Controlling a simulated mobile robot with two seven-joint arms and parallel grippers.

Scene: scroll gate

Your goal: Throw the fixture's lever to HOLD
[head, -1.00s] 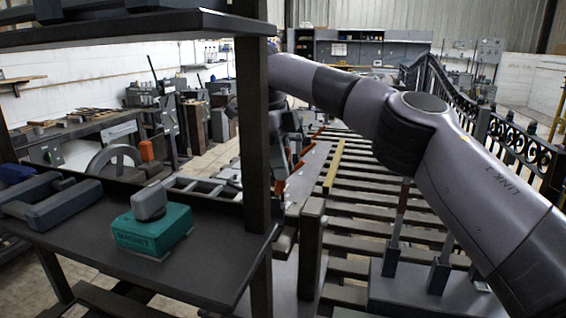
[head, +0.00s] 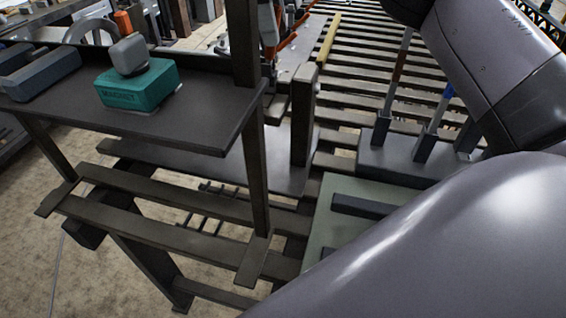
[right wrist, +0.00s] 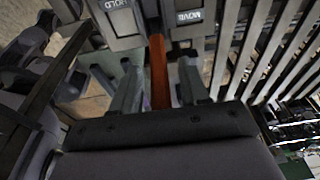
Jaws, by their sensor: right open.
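In the right wrist view my right gripper (right wrist: 158,92) is open, its two grey fingers on either side of the orange lever (right wrist: 158,65). Gaps show between the lever and both fingers. The lever runs up the picture between a grey plate marked HOLD (right wrist: 120,22), on its left, and a plate marked MOVE (right wrist: 188,20), on its right. I cannot tell which setting the lever is in. In the head view my right arm fills the right side, and its gripper is not clear there. My left gripper is not in view.
In the head view a dark shelf (head: 190,120) holds a teal block marked MAGNET (head: 140,86). Its post (head: 255,170) stands left of the slatted bed (head: 350,75). A grey block with upright rods (head: 395,160) and a pale green plate (head: 345,190) lie on the right.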

